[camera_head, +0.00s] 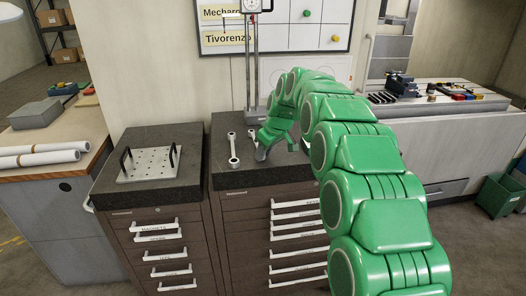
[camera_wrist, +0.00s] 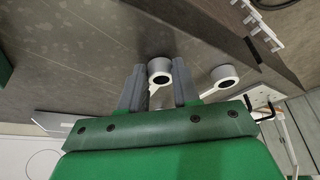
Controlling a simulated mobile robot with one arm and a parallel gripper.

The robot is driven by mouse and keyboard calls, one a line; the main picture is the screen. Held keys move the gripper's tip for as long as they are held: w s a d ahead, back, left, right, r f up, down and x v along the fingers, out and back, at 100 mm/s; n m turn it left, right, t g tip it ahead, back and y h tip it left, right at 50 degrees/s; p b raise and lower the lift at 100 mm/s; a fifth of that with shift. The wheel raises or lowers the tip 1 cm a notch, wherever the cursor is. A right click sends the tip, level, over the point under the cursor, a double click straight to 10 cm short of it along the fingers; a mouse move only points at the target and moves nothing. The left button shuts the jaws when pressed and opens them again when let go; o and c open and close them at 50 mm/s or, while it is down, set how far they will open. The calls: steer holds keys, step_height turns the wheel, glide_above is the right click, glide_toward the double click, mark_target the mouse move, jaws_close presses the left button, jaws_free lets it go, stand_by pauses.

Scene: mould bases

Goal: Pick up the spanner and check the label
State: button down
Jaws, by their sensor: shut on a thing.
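My gripper (camera_head: 262,152) is low over the dark top of the right drawer cabinet. In the wrist view its two grey fingers (camera_wrist: 159,88) are shut on a light metal spanner (camera_wrist: 160,66), whose ring end shows between the fingertips. In the head view part of this spanner (camera_head: 252,133) shows beside the gripper, and the rest is hidden. I see no label on the held spanner.
A dial gauge stand (camera_head: 250,60) rises just behind my gripper, near a whiteboard (camera_head: 275,25). A perforated plate with black handles (camera_head: 149,164) sits on the left cabinet. The front of the right cabinet top (camera_head: 235,180) is clear. Paper rolls (camera_head: 40,155) lie far left.

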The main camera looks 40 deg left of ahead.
steer(key=shift+r, duration=1.45)
steer(key=shift+s+d+r, duration=0.55)
steer(key=shift+s+r, duration=0.05)
steer(key=shift+r, duration=0.25)
steer(key=s+d+r, duration=0.8)
steer(key=shift+s+d, duration=0.3)
steer(key=shift+d, duration=0.1)
